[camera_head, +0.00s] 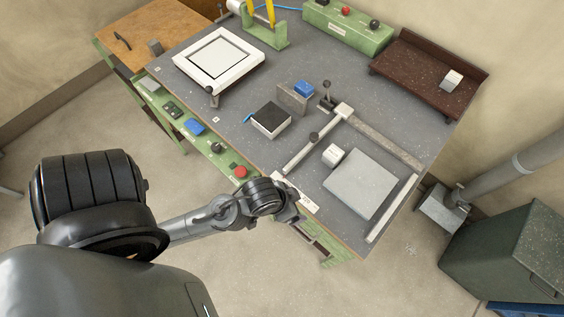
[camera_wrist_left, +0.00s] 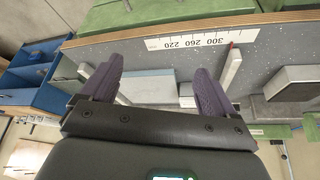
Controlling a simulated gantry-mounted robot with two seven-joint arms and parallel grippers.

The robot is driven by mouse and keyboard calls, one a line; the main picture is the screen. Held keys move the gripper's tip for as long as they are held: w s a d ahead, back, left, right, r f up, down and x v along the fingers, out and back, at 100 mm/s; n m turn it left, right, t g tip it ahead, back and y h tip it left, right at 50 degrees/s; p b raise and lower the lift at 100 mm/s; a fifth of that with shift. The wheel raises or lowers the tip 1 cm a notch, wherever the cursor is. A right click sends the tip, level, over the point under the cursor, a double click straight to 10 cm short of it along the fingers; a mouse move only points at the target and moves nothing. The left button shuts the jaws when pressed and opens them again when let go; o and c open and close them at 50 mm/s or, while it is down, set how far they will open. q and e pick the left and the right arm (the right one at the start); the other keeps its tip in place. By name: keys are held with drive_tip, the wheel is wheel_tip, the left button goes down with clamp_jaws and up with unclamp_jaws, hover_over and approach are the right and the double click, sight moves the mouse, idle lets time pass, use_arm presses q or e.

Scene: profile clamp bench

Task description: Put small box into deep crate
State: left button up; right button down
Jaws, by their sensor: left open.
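A small white box (camera_head: 333,155) sits on the grey bench top next to a flat light-grey plate (camera_head: 362,184). Another small whitish box (camera_head: 452,80) lies in the dark brown tray at the far right of the bench. I cannot tell which is the task's small box. A large dark green crate-like container (camera_head: 513,250) stands on the floor at the right; its inside is not visible. My left gripper (camera_head: 297,207) is over the bench's front edge, apart from the boxes. In the left wrist view its purple fingers (camera_wrist_left: 155,85) are spread and empty. My right gripper is not visible.
Metal bars (camera_head: 380,140) with a clamp post frame the plate. A black-topped box (camera_head: 270,119), an upright grey block (camera_head: 292,98) and a white frame (camera_head: 220,58) stand further left. The brown tray (camera_head: 415,82) has raised walls. Blue drawers or bins (camera_wrist_left: 30,72) show at left.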

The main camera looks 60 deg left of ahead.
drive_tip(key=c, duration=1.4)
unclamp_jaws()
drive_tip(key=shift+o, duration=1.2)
use_arm(q)
drive_tip(key=s, duration=0.1)
drive_tip(key=s+g, duration=0.1)
drive_tip(key=s+r, duration=0.1)
drive_tip(key=shift+s+a+m, duration=0.1)
drive_tip(key=shift+a+m, duration=0.15)
drive_tip(key=shift+m, duration=0.15)
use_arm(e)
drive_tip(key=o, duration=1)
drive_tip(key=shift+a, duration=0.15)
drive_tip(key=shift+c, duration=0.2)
use_arm(q)
drive_tip(key=shift+r, duration=0.1)
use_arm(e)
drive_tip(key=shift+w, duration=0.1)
